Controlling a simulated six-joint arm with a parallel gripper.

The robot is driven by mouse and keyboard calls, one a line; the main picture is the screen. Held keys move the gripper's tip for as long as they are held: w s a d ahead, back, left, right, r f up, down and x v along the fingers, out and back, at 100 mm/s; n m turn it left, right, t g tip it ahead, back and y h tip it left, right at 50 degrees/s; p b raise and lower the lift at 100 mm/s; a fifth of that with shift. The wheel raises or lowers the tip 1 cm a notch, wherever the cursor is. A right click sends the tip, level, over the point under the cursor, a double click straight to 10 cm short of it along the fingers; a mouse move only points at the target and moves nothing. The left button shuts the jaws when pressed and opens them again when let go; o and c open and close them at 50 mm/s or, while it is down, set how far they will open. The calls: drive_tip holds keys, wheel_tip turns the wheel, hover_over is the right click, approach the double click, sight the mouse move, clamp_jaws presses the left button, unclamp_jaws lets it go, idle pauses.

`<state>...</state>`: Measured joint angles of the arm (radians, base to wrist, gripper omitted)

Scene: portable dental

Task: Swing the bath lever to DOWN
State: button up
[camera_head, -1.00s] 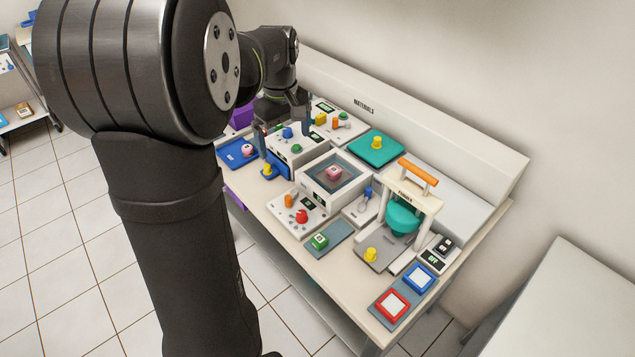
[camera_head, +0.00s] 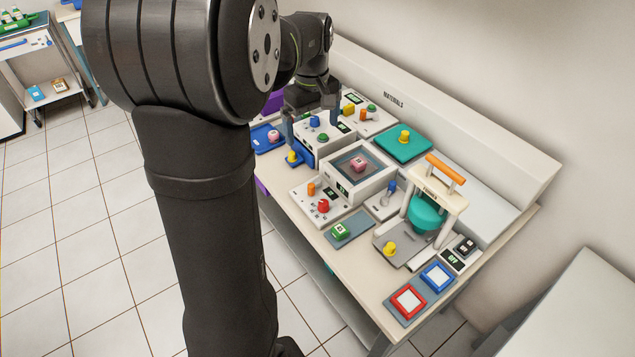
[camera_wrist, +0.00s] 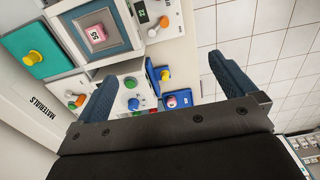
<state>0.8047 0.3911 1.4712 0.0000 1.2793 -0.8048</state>
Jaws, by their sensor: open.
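A small lever with a blue knob (camera_head: 391,187) stands on a grey plate just right of the bath; I take it for the bath lever, but its marking is too small to read. The bath (camera_head: 327,181) is a white box with a dark window and a pink block inside; it also shows in the wrist view (camera_wrist: 117,48). My gripper (camera_head: 314,122) is open and empty, over the white box with blue and green knobs, behind and left of the bath. Its two fingers show spread apart in the wrist view (camera_wrist: 165,85). The blue lever is not clearly visible there.
A panel with orange and red knobs (camera_head: 307,207) lies in front of the bath. A white frame with an orange handle (camera_head: 445,170) stands right of the lever. A teal pad with a yellow knob (camera_head: 418,148) lies behind it. Free air lies above the bench.

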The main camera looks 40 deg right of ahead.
sight(311, 185)
drive_tip(key=shift+c, duration=0.4)
drive_tip(key=c, duration=0.4)
drive_tip(key=n, duration=0.1)
drive_tip(key=a+n, duration=0.1)
drive_tip(key=shift+s+f+n, duration=0.2)
drive_tip(key=shift+s+n, duration=0.1)
drive_tip(key=shift+s, duration=0.05)
drive_tip(key=c, duration=0.8)
wheel_tip(311, 185, down, 17)
drive_tip(key=shift+a+f, duration=0.1)
drive_tip(key=shift+f, duration=0.1)
drive_tip(key=shift+c, duration=0.2)
clamp_jaws()
